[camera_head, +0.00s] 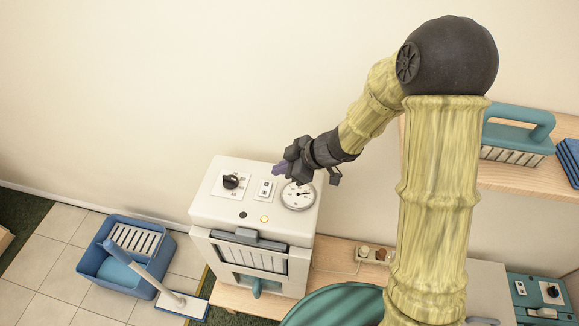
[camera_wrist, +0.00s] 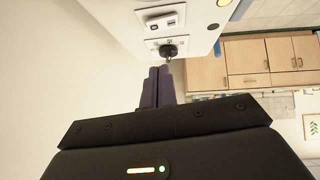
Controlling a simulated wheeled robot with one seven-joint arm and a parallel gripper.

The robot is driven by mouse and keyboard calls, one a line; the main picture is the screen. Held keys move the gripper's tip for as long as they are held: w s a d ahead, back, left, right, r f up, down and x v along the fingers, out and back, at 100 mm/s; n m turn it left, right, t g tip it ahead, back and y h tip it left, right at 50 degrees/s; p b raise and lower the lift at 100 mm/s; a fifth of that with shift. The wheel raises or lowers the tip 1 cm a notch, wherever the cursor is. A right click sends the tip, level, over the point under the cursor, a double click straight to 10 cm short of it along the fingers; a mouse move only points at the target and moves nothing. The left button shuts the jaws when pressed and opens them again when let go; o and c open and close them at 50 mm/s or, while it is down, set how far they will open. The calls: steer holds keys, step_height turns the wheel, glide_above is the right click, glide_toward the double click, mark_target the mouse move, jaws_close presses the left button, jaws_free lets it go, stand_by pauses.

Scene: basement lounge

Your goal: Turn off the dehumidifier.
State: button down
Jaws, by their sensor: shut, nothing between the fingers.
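The dehumidifier (camera_head: 210,208) is a white box with a slatted front. Its sloped top panel carries a black knob (camera_head: 231,181) at the left, a small switch plate (camera_head: 265,190) in the middle and a round gauge (camera_head: 298,195) at the right. A dark button and a yellow lamp sit below them. My gripper (camera_head: 279,168) is over the panel's back edge, fingers pointing left. In the wrist view, the shut, empty purple fingers (camera_wrist: 158,72) point toward the black knob (camera_wrist: 168,50), with the switch plate (camera_wrist: 161,20) beyond it. I cannot tell whether the fingertips touch the knob.
A blue mop bucket (camera_head: 97,266) stands on the tiled floor at left. A power socket (camera_head: 375,254) with a cord is right of the dehumidifier. A wooden shelf (camera_head: 530,178) holds a teal-handled item (camera_head: 518,131). A teal device (camera_head: 540,290) sits at lower right. The wall is close behind.

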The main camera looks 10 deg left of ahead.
mark_target(263, 184)
steer(key=b+x, duration=0.1)
steer(key=x, duration=0.4)
steer(key=shift+d+f, duration=0.1)
step_height(263, 184, down, 2)
steer(key=shift+w+d+f, duration=0.1)
steer(key=shift+w+f, duration=0.05)
steer(key=shift+f, duration=0.05)
steer(key=shift+w+f+b, duration=0.1)
steer(key=shift+f+b, duration=0.2)
steer(key=shift+f, duration=0.2)
steer(key=shift+f, duration=0.2)
steer(key=shift+s+r, duration=0.2)
steer(key=shift+s, duration=0.55)
steer(key=shift+r, duration=0.15)
